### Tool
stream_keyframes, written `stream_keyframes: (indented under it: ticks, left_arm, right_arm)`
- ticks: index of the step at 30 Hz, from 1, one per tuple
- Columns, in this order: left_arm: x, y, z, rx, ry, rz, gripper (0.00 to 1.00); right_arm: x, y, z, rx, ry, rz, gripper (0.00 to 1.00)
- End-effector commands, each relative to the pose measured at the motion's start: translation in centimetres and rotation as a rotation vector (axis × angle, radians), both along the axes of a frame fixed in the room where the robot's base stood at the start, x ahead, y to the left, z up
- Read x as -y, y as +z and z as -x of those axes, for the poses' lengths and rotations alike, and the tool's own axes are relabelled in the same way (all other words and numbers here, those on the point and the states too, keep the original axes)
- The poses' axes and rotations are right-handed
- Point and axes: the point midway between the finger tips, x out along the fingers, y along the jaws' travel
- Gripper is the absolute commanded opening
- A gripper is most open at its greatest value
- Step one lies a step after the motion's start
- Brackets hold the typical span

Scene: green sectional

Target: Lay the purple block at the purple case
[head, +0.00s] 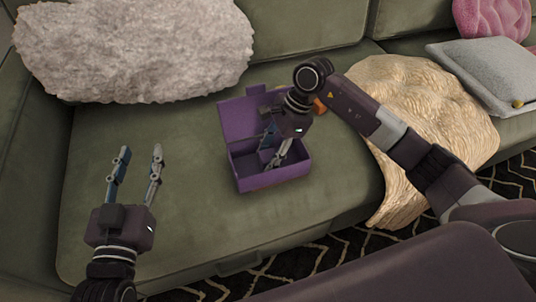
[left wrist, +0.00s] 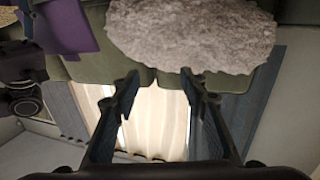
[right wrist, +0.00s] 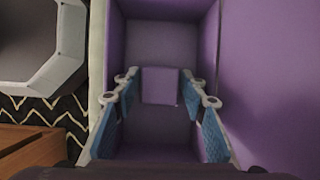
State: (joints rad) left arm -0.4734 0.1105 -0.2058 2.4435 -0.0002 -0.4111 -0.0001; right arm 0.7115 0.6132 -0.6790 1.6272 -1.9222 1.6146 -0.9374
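The purple case (head: 300,168) lies on the green sofa seat with its lid (head: 238,118) open. My right gripper (head: 271,150) reaches down into it. In the right wrist view the small purple block (right wrist: 160,86) is inside the case (right wrist: 250,80), between the fingertips of my right gripper (right wrist: 162,80). Narrow gaps show on both sides of the block, so the fingers look open around it. Whether the block rests on the case floor is hard to tell. My left gripper (head: 140,152) is open and empty over the seat, left of the case.
A grey-white fluffy cushion (head: 135,50) leans at the back left. A cream throw (head: 425,100) drapes over the seat right of the case. A grey pillow (head: 485,75) and a pink pillow (head: 495,18) are at the far right. Free seat lies between my left gripper and the case.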

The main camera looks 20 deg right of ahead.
Motion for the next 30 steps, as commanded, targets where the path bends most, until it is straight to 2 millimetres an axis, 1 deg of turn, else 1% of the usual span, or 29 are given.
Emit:
stream_keyframes:
  ticks: [6, 8, 14, 21, 24, 30]
  left_arm:
    - [0.0, -0.3, 0.0, -0.019, 0.001, -0.005, 0.40]
    - [-0.3, -1.3, 0.0, -0.063, 0.006, -0.017, 0.40]
    - [-1.1, -4.9, 1.1, -0.230, 0.017, -0.059, 0.40]
    - [-2.3, -9.5, 3.5, -0.450, 0.030, -0.111, 0.40]
    - [-2.8, -11.0, 4.7, -0.531, 0.036, -0.130, 0.40]
    - [-3.5, -13.0, 6.5, -0.643, 0.043, -0.155, 0.40]
  right_arm:
    - [0.0, 0.3, 0.0, 0.000, 0.000, 0.000, 0.39]
    - [0.1, 0.6, -0.1, 0.002, -0.001, 0.000, 0.39]
    - [1.4, 3.6, -0.1, 0.003, -0.001, 0.002, 0.39]
    - [2.9, 7.4, -0.1, 0.003, -0.001, 0.001, 0.39]
    - [3.6, 8.8, -0.2, 0.002, -0.002, 0.001, 0.39]
    - [4.4, 10.8, -0.1, 0.001, -0.001, 0.000, 0.39]
